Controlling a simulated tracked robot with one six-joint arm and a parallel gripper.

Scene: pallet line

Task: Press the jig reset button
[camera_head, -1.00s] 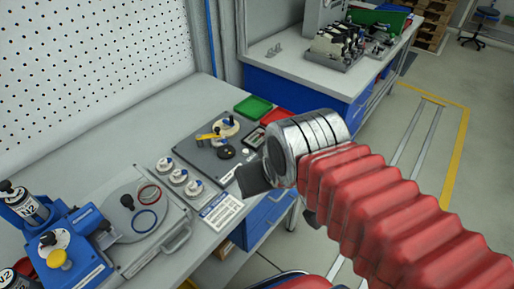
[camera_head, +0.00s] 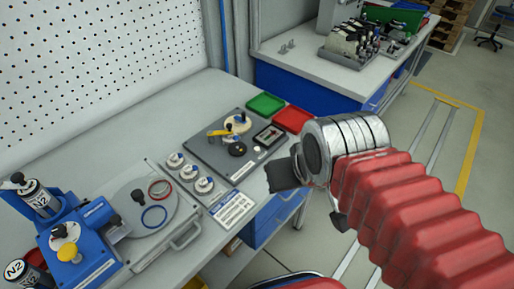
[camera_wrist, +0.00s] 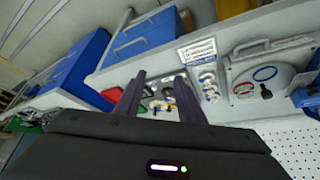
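The jig is a dark grey plate (camera_head: 205,148) on the bench, with a yellow lever (camera_head: 219,133), a black round knob (camera_head: 237,149), a small pale round spot (camera_head: 257,149) and a framed gauge-like window (camera_head: 268,135). I cannot tell which of these is the reset button. My gripper (camera_wrist: 160,88) has its two fingers apart in the wrist view, with nothing between them; part of the jig shows through the gap. In the head view its dark end is at the plate's near right side, seemingly above the bench edge and apart from the jig.
Three white-based knobs (camera_head: 190,172) and a printed card (camera_head: 231,209) lie left of the jig. Green (camera_head: 265,104) and red (camera_head: 293,118) trays sit behind it. A blue machine (camera_head: 90,240) with a yellow button (camera_head: 68,252) stands at left, near a pegboard (camera_head: 90,70).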

